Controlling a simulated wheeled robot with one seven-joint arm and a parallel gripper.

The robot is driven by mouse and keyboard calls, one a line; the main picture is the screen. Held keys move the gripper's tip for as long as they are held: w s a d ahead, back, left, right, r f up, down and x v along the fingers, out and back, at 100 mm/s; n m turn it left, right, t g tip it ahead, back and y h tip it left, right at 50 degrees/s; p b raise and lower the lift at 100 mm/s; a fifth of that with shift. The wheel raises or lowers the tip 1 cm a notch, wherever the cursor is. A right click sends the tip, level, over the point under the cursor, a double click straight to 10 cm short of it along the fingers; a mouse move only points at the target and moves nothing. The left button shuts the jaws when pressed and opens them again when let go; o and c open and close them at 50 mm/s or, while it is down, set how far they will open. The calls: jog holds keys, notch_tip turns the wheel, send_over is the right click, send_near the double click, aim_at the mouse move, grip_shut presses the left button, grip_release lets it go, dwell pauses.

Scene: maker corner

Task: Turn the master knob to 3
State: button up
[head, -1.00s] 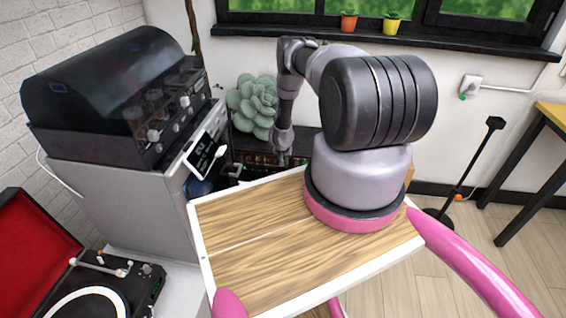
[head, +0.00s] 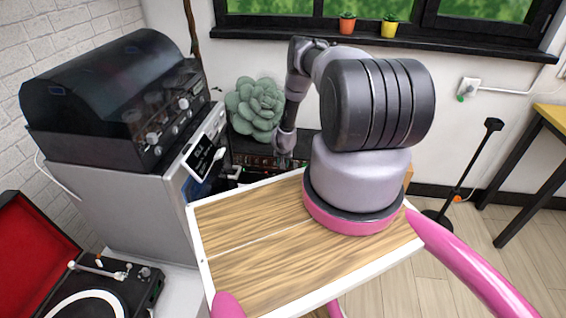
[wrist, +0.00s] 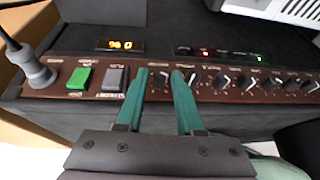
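The amplifier's brown control panel (wrist: 230,76) runs across the wrist view, with a row of several dark knobs with white pointers. Its printed labels are too small to read, so I cannot tell which knob is the master knob. My gripper (wrist: 159,72) has its two teal fingers apart at the panel. One knob (wrist: 160,80) shows between the fingertips; I cannot tell whether they touch it. Another knob (wrist: 191,78) is just right of the right finger. In the head view the amplifier (head: 262,160) is partly hidden behind my arm and the wooden tray.
A green switch (wrist: 79,79), a grey switch (wrist: 115,79) and a plugged-in jack (wrist: 38,72) are on the panel's left. A succulent (head: 255,108) stands behind my wrist. A large black-hooded machine (head: 115,95) stands left.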

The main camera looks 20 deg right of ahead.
jog(key=v, duration=1)
jog(key=shift+s+r, duration=0.15)
jog(key=shift+r, duration=0.1)
